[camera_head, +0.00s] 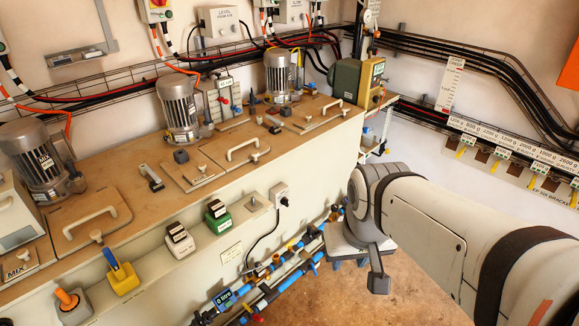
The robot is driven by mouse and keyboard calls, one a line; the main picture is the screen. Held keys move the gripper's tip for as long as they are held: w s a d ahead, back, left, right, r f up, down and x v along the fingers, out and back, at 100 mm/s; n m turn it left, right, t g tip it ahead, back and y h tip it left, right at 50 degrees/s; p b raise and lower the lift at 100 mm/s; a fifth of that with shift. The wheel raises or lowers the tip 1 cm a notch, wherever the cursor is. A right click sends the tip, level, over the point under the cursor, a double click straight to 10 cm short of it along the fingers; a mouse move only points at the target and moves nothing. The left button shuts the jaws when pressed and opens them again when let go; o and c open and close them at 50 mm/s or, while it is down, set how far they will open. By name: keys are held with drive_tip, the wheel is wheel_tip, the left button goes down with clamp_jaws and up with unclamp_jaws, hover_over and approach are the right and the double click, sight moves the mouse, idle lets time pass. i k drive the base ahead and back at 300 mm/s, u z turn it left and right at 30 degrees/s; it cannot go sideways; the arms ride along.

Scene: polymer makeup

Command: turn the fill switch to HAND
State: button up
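Several switches and controls line the front ledge of the bench, and I cannot read FILL or HAND on any of them. They include an orange-knobbed control (68,298), a yellow block with a blue handle (121,273), a pale-topped switch on a grey base (178,239), a similar one on a green base (217,214) and a small grey switch (255,203). My arm reaches in from the right. A dark grey piece at its end, perhaps my gripper (378,282), hangs over the floor, right of the pipes and apart from the switches. Its fingers cannot be made out.
The long bench (140,203) carries motors (178,108) and handled lids (92,216). Blue pipes with a small display (225,298) run low along its front. A level box (221,22) hangs on the back wall. The brown floor (400,300) is clear at the lower middle.

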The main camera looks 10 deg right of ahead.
sight(284, 201)
drive_tip(key=u, duration=0.2)
drive_tip(key=i, duration=0.85)
drive_tip(key=z, duration=0.1)
